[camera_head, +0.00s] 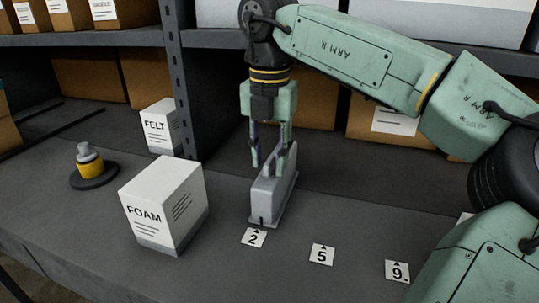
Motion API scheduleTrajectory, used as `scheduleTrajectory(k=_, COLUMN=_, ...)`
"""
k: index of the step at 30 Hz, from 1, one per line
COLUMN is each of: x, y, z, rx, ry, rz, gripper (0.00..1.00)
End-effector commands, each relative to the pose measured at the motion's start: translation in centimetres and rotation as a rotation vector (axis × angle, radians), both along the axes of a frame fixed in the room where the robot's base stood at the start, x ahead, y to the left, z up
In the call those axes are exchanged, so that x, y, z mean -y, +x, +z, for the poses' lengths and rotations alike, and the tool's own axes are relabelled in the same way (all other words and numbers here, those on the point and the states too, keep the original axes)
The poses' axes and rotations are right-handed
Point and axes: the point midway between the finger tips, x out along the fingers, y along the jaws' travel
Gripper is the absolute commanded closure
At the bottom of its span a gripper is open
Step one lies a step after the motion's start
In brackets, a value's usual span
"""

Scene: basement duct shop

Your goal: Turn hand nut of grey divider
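The grey divider (270,201) stands upright on the dark grey bench, just behind the card marked 2 (253,238). It is a narrow block with a raised, pointed part at its upper right. A hand nut cannot be made out clearly on it. My gripper (269,158) points straight down over the divider's top. Its two fingers are apart, one at the left of the divider's upper part and one near the raised part. Whether they touch it cannot be told.
A white FOAM box (165,205) stands close to the left of the divider. Further left are a FELT box (159,127) and a yellow piece with a grey top (88,160) on a dark disc. Cards 5 (321,254) and 9 (397,271) lie on clear bench to the right.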

Motion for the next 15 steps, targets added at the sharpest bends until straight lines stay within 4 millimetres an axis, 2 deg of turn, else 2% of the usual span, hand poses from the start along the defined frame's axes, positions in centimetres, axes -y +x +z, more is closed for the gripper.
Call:
scheduleTrajectory(k=9, x=-0.1, y=0.1, z=4.7, rx=0.002, ry=0.003, rz=0.001, gripper=0.70)
scheduleTrajectory(k=15, x=-0.1, y=0.0, z=7.0, rx=0.001, ry=0.002, rz=0.001, gripper=0.70)
